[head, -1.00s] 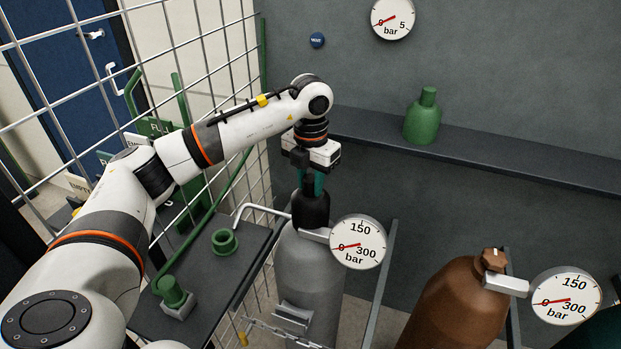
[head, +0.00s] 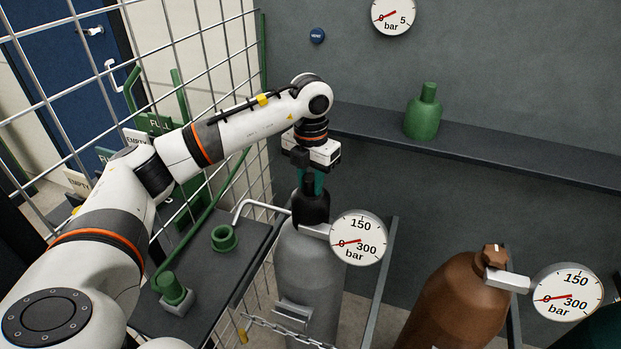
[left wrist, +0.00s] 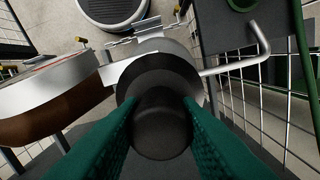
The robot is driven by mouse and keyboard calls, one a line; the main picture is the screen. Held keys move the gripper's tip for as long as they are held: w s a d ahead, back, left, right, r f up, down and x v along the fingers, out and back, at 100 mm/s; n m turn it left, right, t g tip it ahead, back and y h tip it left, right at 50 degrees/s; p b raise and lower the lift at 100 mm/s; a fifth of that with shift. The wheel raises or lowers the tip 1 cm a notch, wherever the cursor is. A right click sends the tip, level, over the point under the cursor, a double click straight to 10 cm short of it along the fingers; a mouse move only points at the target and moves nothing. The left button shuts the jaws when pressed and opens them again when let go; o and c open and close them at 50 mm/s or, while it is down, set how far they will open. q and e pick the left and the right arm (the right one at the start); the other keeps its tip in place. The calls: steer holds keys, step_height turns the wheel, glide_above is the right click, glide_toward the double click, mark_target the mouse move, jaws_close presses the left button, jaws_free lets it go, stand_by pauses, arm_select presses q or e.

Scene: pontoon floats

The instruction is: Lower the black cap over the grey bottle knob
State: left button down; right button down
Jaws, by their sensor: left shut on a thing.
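The black cap (head: 311,205) sits upright at the top of the grey bottle (head: 309,262) in the head view. My left gripper (head: 311,183) is shut on the cap's narrow neck from above. In the left wrist view the green fingers of my left gripper (left wrist: 163,118) close on both sides of the black cap (left wrist: 162,128). The grey bottle's knob is hidden, so I cannot see how the cap sits around it. The cap's lower edge is level with the bottle's shoulder. My right gripper is out of view.
A pressure gauge (head: 358,238) juts out right of the grey bottle, and a bent pipe (head: 262,206) runs to its left. A brown bottle (head: 459,303) stands further right. A green cap (head: 423,113) stands on the wall shelf (head: 520,163). A green ring (head: 224,238) lies on the side shelf.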

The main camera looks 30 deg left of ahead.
arm_select(q)
steer(key=shift+f, duration=0.4)
steer(key=c, duration=1)
jaws_free()
steer(key=shift+b, duration=0.3)
step_height(320, 180, up, 7)
steer(key=shift+f+b, duration=0.2)
steer(key=shift+b, duration=0.55)
step_height(320, 180, up, 5)
steer(key=shift+r+p, duration=0.2)
steer(key=shift+p, duration=0.25)
